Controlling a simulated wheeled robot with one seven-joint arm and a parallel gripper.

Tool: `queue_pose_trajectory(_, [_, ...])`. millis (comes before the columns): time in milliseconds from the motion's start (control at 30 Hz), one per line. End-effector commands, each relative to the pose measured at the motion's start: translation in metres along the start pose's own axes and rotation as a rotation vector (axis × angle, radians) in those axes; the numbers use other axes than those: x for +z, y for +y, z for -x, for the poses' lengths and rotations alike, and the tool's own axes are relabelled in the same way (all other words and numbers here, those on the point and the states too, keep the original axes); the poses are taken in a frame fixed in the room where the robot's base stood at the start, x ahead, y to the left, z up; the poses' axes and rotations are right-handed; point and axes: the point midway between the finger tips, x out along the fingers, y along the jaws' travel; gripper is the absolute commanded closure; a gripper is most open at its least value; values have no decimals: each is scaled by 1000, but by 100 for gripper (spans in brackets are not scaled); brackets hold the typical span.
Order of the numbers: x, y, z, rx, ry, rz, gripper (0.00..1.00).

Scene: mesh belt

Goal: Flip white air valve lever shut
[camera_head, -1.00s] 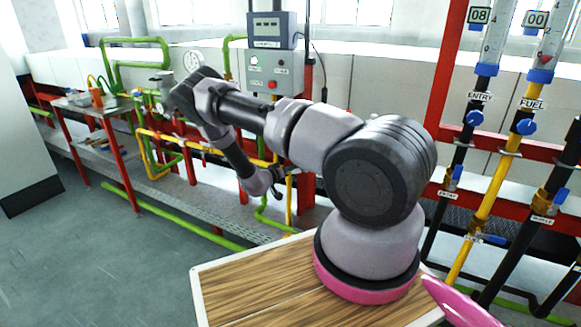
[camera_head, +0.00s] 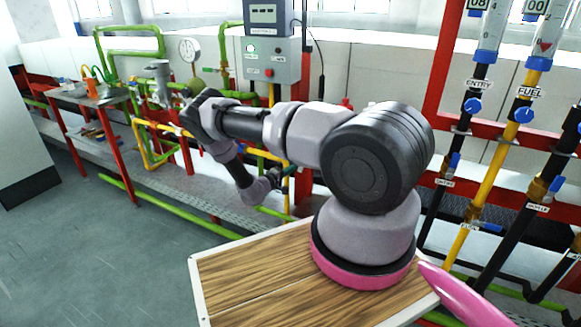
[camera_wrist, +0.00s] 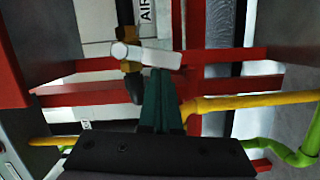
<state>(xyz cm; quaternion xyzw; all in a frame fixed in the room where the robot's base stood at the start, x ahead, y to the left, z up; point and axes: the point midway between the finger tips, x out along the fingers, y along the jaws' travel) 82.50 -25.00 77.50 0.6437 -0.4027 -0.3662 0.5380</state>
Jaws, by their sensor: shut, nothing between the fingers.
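The white air valve lever (camera_wrist: 147,55) shows in the wrist view as a short, slightly tilted bar lying across the picture. It sits on a brass valve body (camera_wrist: 132,82) in a dark vertical pipe beside a label reading AIR. My gripper's dark green fingers (camera_wrist: 160,72) are shut together with nothing between them. Their tips overlap the right half of the lever from below in the picture; I cannot tell whether they touch. In the head view my gripper (camera_head: 287,174) is small beside the pipework, and the lever cannot be made out there.
Red frame bars (camera_wrist: 90,93) and a yellow pipe (camera_wrist: 255,101) run close around the valve in the wrist view. A green pipe (camera_wrist: 297,158) bends at lower right. In the head view a grey control box (camera_head: 270,61) stands behind my arm, and open floor (camera_head: 90,250) lies to the left.

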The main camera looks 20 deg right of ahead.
Motion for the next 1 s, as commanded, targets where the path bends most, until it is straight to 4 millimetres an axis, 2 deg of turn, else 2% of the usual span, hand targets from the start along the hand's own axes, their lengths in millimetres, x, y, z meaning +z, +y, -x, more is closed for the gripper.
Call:
queue_pose_trajectory(133, [6,-3,-2,20,-1,81,100])
queue_pose_trajectory(1000, [11,-6,-3,18,0,72,100])
